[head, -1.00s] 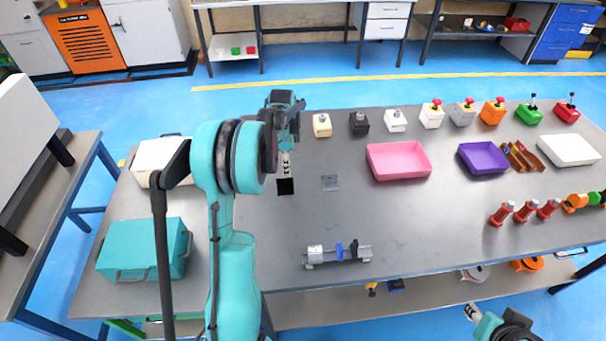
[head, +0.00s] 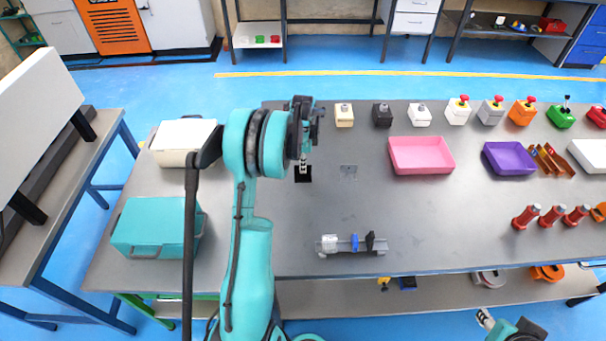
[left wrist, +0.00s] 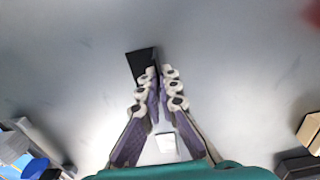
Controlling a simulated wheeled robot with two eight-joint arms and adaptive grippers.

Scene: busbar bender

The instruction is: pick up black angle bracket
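The black angle bracket (head: 303,175) lies on the table below my left gripper (head: 304,160); it also shows in the left wrist view (left wrist: 139,62). In that view the left fingertips (left wrist: 160,75) are close together with a narrow gap, at the bracket's right edge. I cannot tell whether they touch or grip it; the fingers hide part of it. My right gripper (head: 485,318) is at the bottom edge, away from the table objects, small and partly cut off.
A pink tray (head: 421,169) and a purple tray (head: 510,172) stand to the right. Several button boxes line the back, including a tan one (head: 344,116). A small rail fixture (head: 352,250) lies in front. A teal case (head: 158,243) stands at left.

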